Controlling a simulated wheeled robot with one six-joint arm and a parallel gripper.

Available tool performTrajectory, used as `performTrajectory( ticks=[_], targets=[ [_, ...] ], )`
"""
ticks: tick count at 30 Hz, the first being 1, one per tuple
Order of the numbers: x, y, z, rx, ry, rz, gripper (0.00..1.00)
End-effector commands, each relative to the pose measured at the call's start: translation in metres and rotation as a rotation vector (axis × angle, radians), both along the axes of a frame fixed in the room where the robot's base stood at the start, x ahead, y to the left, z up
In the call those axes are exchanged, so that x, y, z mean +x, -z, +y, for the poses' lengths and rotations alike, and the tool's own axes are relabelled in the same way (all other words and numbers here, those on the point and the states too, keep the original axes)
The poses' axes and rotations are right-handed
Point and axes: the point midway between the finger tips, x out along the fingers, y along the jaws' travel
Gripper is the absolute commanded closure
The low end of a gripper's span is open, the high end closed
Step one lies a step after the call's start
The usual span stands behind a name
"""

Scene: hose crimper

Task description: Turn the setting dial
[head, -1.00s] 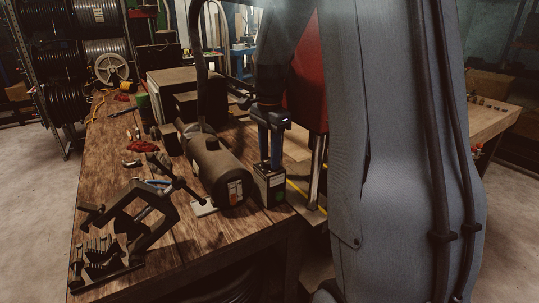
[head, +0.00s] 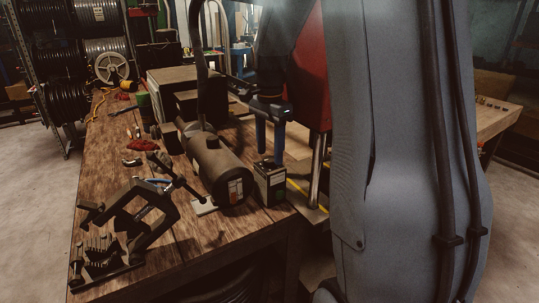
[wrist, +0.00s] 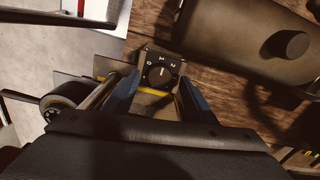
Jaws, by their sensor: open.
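The setting dial (wrist: 159,76) is a round black knob with a pale pointer line, on the top face of a small dark box. White marks surround it on the side away from my gripper in the wrist view. The box (head: 270,185) stands on the wooden bench beside the dark cylinder; the dial on top is hard to make out in the head view. My gripper (head: 270,160) points down just above the box, with its two blue fingers apart. In the wrist view my gripper (wrist: 152,95) has one finger on either side of the dial, holding nothing.
A dark cylindrical motor (head: 218,168) lies close to the left of the box. A black clamp-like tool (head: 130,220) sits at the bench's front left. A red machine part (head: 310,90) and a metal post (head: 316,170) stand close on the right.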

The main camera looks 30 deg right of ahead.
Motion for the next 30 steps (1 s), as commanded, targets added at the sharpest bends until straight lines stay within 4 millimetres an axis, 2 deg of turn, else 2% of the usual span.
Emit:
performTrajectory(
  ticks=[6,12,30],
  targets=[
    [0.001,-0.036,0.000,-0.002,0.000,-0.005,0.49],
    [0.001,-0.058,0.000,0.000,0.000,-0.003,0.49],
    [0.000,-0.062,0.000,0.000,0.000,-0.001,0.49]
  ],
)
